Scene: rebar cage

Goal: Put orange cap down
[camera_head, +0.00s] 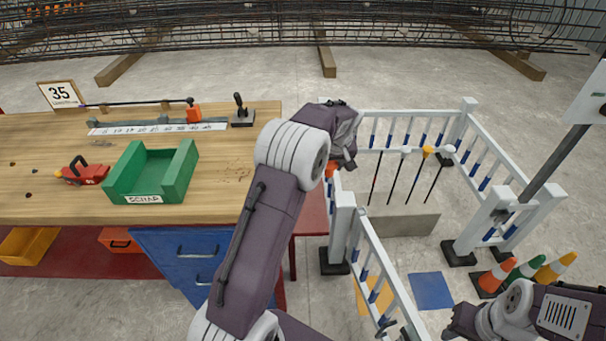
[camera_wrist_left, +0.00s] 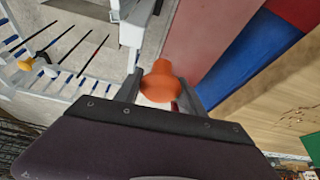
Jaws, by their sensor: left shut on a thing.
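The orange cap (camera_wrist_left: 160,82) sits between the fingers of my left gripper (camera_wrist_left: 158,92) in the left wrist view. In the head view a little of the orange cap (camera_head: 331,170) shows below my left gripper (camera_head: 340,165), beside the white railing and right of the workbench. The gripper is shut on the cap. Several dark upright rods stand in a concrete block (camera_head: 405,218) inside the railing. One rod bears a yellow cap (camera_head: 427,151) and others white caps (camera_head: 405,149). My right gripper (camera_head: 458,325) is at the lower right, its fingers unclear.
The white railing (camera_head: 343,215) surrounds the rods. Orange, green and yellow cones (camera_head: 497,274) stand at the right.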

